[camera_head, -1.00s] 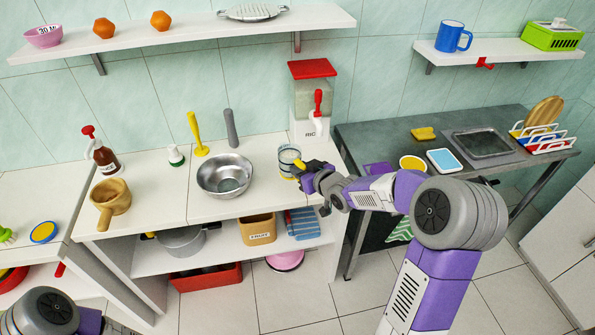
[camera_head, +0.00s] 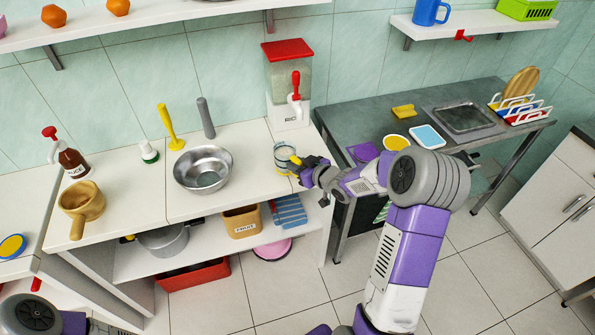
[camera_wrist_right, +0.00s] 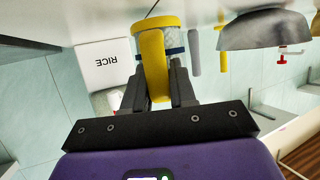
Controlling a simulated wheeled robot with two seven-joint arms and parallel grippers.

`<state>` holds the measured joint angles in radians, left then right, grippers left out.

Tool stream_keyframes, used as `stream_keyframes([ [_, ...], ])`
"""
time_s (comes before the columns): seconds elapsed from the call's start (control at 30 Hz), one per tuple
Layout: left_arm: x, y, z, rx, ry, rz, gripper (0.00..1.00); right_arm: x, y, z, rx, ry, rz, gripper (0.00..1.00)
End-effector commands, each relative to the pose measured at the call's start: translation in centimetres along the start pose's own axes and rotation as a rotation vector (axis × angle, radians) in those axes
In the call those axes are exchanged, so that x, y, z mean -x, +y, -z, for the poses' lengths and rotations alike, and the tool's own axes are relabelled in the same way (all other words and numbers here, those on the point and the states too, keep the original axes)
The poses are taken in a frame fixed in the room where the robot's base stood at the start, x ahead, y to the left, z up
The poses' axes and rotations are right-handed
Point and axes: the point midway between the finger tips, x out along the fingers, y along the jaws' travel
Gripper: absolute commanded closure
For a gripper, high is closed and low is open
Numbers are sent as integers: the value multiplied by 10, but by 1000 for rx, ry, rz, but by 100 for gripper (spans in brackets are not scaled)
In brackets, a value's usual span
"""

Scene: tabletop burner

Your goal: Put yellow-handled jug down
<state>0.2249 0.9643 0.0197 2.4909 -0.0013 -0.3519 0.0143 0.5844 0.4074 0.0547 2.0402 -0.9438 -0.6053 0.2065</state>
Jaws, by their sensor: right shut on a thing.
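The yellow-handled jug (camera_head: 284,156) is a clear glass with a blue band, upright at the counter's right end, in front of the rice dispenser. I cannot tell whether its base touches the counter (camera_head: 240,205). My right gripper (camera_head: 298,166) is shut on its yellow handle from the right. In the right wrist view, the handle (camera_wrist_right: 154,65) sits between the two fingers (camera_wrist_right: 158,92), with the jug's glass body (camera_wrist_right: 172,22) beyond. My left gripper is out of view; part of my left arm shows at the bottom left.
A metal bowl (camera_head: 203,168) stands left of the jug. The rice dispenser (camera_head: 289,85) with a red lid stands behind it. A dark table (camera_head: 370,125) is to the right.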

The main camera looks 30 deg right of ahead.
Motion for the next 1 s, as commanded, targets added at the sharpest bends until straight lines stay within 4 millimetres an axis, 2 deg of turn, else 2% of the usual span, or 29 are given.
stream_keyframes([
  [0.07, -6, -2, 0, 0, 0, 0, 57, -5, 0, -12, -2, 0, 0, 100],
  [0.47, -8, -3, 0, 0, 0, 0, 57, -7, 0, -15, 0, 2, -1, 100],
  [0.5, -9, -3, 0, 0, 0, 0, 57, -7, 0, -17, 0, 0, -1, 73],
  [0.67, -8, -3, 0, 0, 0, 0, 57, -6, 0, -16, 0, 0, -1, 49],
  [1.0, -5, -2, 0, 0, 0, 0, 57, -5, 0, -12, 0, 0, -1, 49],
])
